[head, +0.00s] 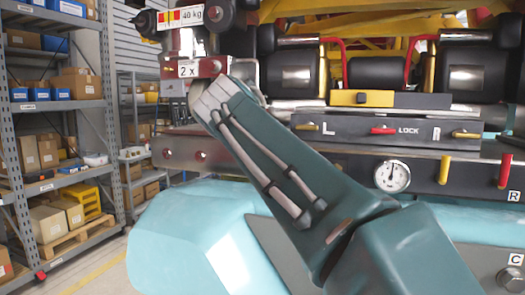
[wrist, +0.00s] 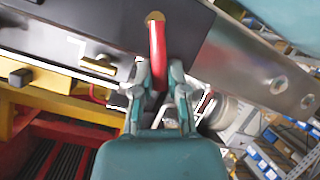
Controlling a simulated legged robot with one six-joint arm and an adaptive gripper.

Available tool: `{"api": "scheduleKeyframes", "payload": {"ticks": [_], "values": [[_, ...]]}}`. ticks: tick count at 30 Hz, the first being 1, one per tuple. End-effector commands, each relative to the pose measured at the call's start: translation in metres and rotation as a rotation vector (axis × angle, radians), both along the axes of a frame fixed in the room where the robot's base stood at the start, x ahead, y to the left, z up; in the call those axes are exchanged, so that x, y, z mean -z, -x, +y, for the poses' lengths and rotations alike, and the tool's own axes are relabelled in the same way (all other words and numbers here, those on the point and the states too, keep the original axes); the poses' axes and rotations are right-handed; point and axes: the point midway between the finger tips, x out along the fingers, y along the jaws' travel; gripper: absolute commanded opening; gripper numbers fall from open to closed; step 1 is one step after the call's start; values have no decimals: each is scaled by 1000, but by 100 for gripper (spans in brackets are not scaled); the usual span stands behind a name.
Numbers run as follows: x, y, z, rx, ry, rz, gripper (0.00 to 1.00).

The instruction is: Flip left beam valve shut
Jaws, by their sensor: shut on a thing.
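The left beam valve has a red handle (wrist: 157,42) with a brass pivot at its top end, on a dark panel in the wrist view. My gripper (wrist: 160,78) is shut on this handle, one finger on each side.
A dark panel (head: 362,129) carries the marks L and LOCK, a red lever (head: 384,131) and brass levers. Shelves (head: 45,110) with boxes stand at left.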

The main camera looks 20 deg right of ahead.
Motion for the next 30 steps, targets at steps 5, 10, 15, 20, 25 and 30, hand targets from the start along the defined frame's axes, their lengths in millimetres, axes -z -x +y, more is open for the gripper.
{"api": "scheduleKeyframes", "payload": {"ticks": [5, 10, 15, 20, 25, 30], "values": [[2, 4, -6, 6, -127, -81, 0], [1, 7, -10, 6, -231, -156, 0], [1, 9, -12, 5, -307, -212, 0], [1, 10, -13, 4, -354, -244, 0], [1, 11, -14, 3, -377, -262, 0], [1, 11, -14, 3, -385, -267, 0]]}}
